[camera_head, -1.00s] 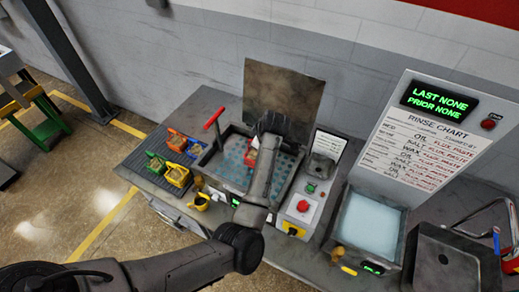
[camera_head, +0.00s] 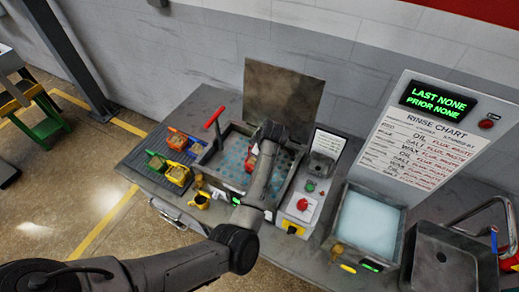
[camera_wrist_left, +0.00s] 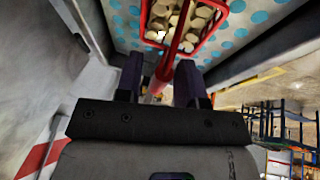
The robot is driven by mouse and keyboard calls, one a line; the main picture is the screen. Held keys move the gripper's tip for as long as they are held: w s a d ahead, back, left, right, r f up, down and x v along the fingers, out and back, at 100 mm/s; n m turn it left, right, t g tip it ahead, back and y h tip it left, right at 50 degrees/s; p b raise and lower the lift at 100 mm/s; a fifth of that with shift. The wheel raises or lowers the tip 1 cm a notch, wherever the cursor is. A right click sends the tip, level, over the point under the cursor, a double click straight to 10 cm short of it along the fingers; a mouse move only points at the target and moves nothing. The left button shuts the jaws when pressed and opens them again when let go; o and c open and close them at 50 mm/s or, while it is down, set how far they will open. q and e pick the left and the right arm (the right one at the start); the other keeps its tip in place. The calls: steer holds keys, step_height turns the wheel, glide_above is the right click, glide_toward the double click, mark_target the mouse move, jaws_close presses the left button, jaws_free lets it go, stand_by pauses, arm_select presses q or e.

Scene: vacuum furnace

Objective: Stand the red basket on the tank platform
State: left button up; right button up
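The red basket (camera_head: 252,157) is in the open tank (camera_head: 226,138), partly hidden by my left arm. The tank platform (camera_head: 233,158) is pale with blue dots. In the left wrist view the red basket (camera_wrist_left: 186,22) holds tan round pieces and lies over the dotted platform (camera_wrist_left: 240,20). I cannot tell if it touches the platform. My left gripper (camera_wrist_left: 159,80) has its two dark fingers apart, with the red handle (camera_wrist_left: 170,58) running between them and a gap visible. In the head view my arm's wrist hides the fingers. My right gripper is not in view.
Several baskets, including orange (camera_head: 177,141), green (camera_head: 156,162) and yellow (camera_head: 178,174), stand on the ribbed rack left of the tank. A red T-handle (camera_head: 213,117) rises at the tank's left. A raised lid (camera_head: 283,97) stands behind. A second bath (camera_head: 367,222) is at right.

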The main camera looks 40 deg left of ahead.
arm_select(q)
steer(key=shift+o, duration=0.4)
steer(key=shift+r, duration=0.15)
steer(key=b+v, duration=0.1)
steer(key=v, duration=1.1)
steer(key=s+f+m+t, duration=0.2)
steer(key=s+f+m, duration=0.9)
steer(key=s+f, duration=0.45)
steer(key=s+d+m+h, duration=0.2)
steer(key=s+d+m, duration=0.2)
steer(key=s, duration=0.6)
steer(key=s+d+m+h, duration=0.3)
steer(key=s+d+m, duration=0.2)
steer(key=s, duration=0.6)
steer(key=m, duration=0.2)
steer(key=shift+d+f+m, duration=0.25)
steer(key=shift+f+m, duration=0.15)
